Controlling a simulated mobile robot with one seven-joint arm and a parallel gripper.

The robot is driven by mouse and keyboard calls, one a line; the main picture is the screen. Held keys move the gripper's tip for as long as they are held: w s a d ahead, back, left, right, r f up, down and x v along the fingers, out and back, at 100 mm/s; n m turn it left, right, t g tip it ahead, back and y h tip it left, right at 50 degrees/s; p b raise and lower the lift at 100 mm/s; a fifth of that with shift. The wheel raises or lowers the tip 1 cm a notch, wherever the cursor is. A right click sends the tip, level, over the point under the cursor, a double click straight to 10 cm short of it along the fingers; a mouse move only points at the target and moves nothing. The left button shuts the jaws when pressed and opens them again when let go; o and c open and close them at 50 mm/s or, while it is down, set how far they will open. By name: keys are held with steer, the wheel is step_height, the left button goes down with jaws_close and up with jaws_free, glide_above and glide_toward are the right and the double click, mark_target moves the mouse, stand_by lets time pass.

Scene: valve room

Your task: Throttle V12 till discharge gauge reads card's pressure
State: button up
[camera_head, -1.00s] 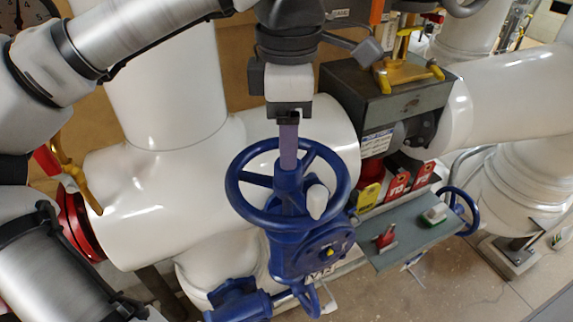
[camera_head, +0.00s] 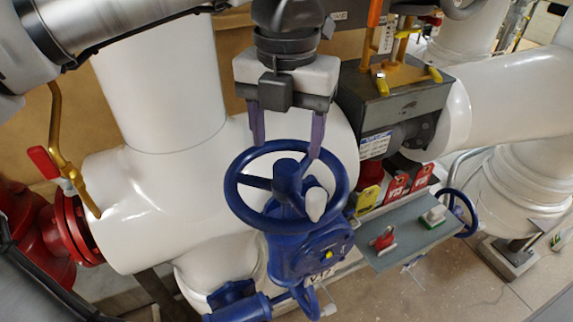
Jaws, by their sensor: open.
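A blue valve handwheel (camera_head: 338,205) sits on a blue valve body (camera_head: 297,255) in the centre. A white knob (camera_head: 316,204) stands up from its right front rim. A plate (camera_head: 320,281) below the body is partly hidden, so I cannot read its whole number. My gripper (camera_head: 286,151) points down from above, with two purple fingers spread apart. The fingertips show over the far part of the wheel, and nothing is between them except the view of the wheel and pipe. I cannot tell whether they touch the wheel. No gauge face or pressure card is readable.
Yellow (camera_head: 368,198) and red tags (camera_head: 396,187) hang right of the wheel. Below them a grey shelf (camera_head: 415,232) holds a red and a green-and-white item. Large white pipes (camera_head: 160,200) surround the valve.

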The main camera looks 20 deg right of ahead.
steer(key=shift+n, duration=0.3)
